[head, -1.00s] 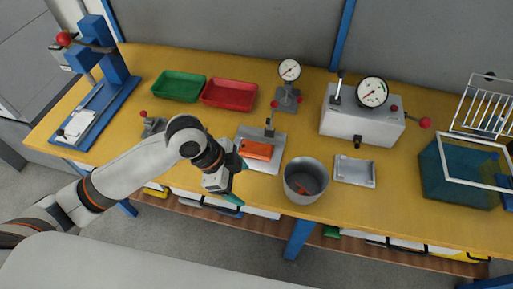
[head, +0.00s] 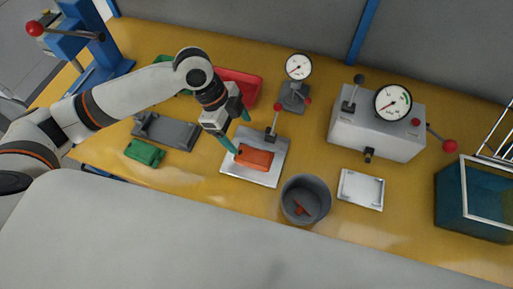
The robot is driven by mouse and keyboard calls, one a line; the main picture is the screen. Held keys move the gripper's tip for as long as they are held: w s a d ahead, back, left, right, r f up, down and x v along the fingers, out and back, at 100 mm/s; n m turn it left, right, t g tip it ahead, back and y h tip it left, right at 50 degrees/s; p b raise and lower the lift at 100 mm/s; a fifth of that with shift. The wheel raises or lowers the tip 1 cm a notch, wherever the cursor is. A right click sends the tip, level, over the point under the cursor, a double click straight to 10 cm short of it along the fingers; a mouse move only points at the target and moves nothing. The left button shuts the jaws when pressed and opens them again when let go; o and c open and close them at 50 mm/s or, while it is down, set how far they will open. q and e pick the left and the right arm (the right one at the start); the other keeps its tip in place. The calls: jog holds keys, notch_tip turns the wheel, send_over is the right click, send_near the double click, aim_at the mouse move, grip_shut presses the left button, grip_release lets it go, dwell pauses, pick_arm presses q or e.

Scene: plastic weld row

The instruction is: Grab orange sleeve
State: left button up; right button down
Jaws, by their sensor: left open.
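An orange block-like part (head: 254,158), the likely orange sleeve, lies on a grey metal plate (head: 268,176) with an upright lever clamp (head: 271,132). My left gripper (head: 239,131) is open, its two teal fingers just up and left of the orange part. One fingertip looks close to the part's left end; I cannot tell whether they touch. A smaller orange-red piece (head: 300,210) lies inside a grey cup (head: 318,188) to the right. My right gripper is not in view.
A green part (head: 144,152) and a grey fixture (head: 165,131) are at left. Red (head: 245,78) and green trays stand behind my arm. A small gauge (head: 298,67), a grey gauge box (head: 376,132), a pale tray (head: 361,189) and a teal tank (head: 470,200) stand rightward.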

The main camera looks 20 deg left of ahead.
aim_at(253, 156)
pick_arm(q)
jog(key=x, duration=0.3)
jog(key=shift+s+d+f, duration=0.3)
jog(key=shift+d+f+p, duration=0.2)
jog(key=shift+f+p, duration=0.1)
jog(key=shift+f, duration=0.25)
jog(key=x, duration=0.3)
jog(key=shift+s+f+p, duration=0.15)
jog(key=shift+f+p, duration=0.15)
jog(key=shift+p, duration=0.1)
jog(key=shift+d+f, duration=0.25)
jog(key=shift+f, duration=0.25)
jog(key=c, duration=1.2)
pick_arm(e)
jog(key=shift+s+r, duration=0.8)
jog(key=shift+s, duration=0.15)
pick_arm(q)
jog(key=shift+o, duration=0.2)
jog(key=shift+r, duration=0.1)
